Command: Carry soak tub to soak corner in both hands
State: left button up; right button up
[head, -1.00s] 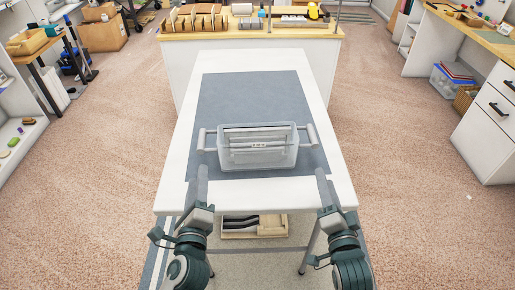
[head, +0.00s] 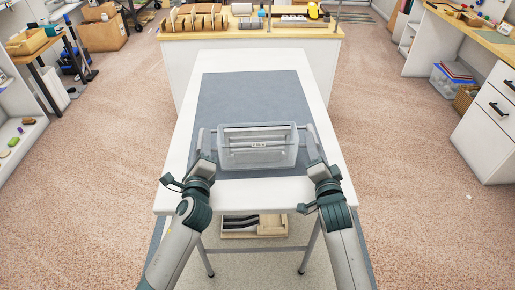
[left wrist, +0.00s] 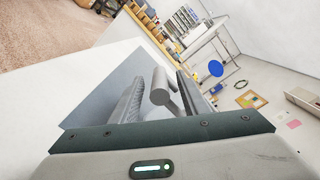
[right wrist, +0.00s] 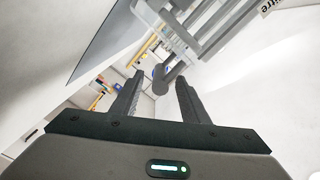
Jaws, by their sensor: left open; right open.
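The soak tub (head: 258,163), a clear, pale bin with a small label on its front, stands upright on the grey mat near the front of the white table. It has a grey bar handle on each side. My left gripper (head: 204,143) is open at the left handle; in the left wrist view this handle (left wrist: 163,93) lies between the fingers. My right gripper (head: 313,146) is open at the right handle; in the right wrist view the handle's end (right wrist: 160,78) shows between the fingertips. I cannot tell whether any finger touches. No spot is clearly identifiable as the soak corner.
The grey mat (head: 250,95) is clear behind the tub. A wood-topped counter (head: 250,29) with boxes stands behind the white table (head: 328,170). Open floor lies on both sides.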

pick_arm(q)
jog(key=shift+w+a, duration=0.15)
jog(key=shift+w, duration=1.35)
pick_arm(e)
jog(key=shift+w+a, duration=0.15)
jog(key=shift+w, duration=1.35)
pick_arm(q)
jog(key=shift+c, duration=0.4)
pick_arm(e)
jog(key=shift+c, duration=0.2)
pick_arm(q)
grip_shut()
pick_arm(e)
grip_shut()
